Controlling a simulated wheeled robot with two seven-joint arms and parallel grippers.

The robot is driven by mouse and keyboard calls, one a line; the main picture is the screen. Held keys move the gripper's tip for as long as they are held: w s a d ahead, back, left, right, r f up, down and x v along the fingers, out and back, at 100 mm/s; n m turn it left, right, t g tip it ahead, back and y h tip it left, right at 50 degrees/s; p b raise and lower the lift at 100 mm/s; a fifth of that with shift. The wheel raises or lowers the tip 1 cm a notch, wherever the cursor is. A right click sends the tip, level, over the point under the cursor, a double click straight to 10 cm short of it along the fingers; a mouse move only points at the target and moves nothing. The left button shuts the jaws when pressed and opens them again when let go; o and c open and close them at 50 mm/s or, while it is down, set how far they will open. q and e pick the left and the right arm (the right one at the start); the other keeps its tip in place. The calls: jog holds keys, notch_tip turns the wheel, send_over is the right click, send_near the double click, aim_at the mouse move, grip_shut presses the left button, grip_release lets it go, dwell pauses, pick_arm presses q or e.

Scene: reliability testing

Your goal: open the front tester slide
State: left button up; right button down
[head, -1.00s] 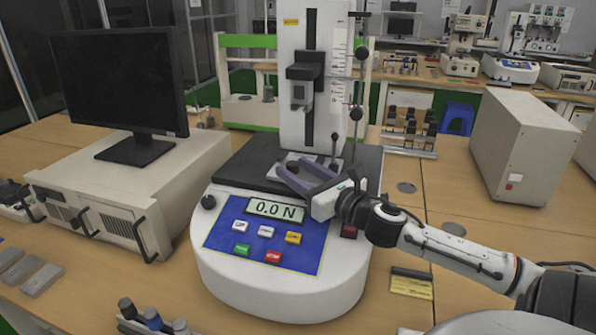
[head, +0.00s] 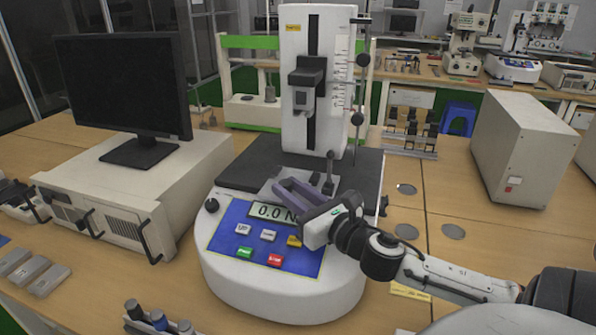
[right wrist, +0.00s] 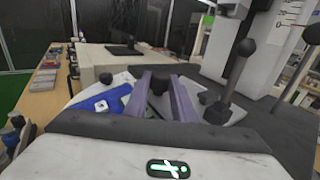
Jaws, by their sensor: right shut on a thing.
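The front tester (head: 215,285) is a white rounded machine with a blue button panel, a 0.0 N display and a black top deck. Its slide, a grey metal plate (head: 268,187), sits at the front of the deck and carries a black ball-topped lever (head: 331,172). My right gripper (head: 284,191), with purple fingers, is over the plate. In the right wrist view its fingers (right wrist: 167,92) close around a small black knob (right wrist: 160,84), with the lever (right wrist: 236,72) standing to their right. The gripper partly covers the display. My left gripper is not in view.
A white column with a black clamp (head: 307,80) rises behind the slide. A monitor (head: 125,85) on a beige box (head: 130,195) stands left, and another beige box (head: 525,145) stands right.

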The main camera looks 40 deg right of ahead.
jog(key=shift+s+a, duration=0.45)
jog(key=shift+a, duration=0.4)
jog(key=c, duration=1.5)
grip_release()
jog(key=shift+s, duration=0.1)
jog(key=shift+s+f, duration=0.15)
jog(key=shift+s, duration=0.2)
jog(key=s, duration=0.2)
jog(key=s+b, duration=0.1)
jog(key=s, duration=0.2)
jog(key=s+a, duration=0.1)
jog(key=s, duration=0.2)
jog(key=shift+s, duration=0.65)
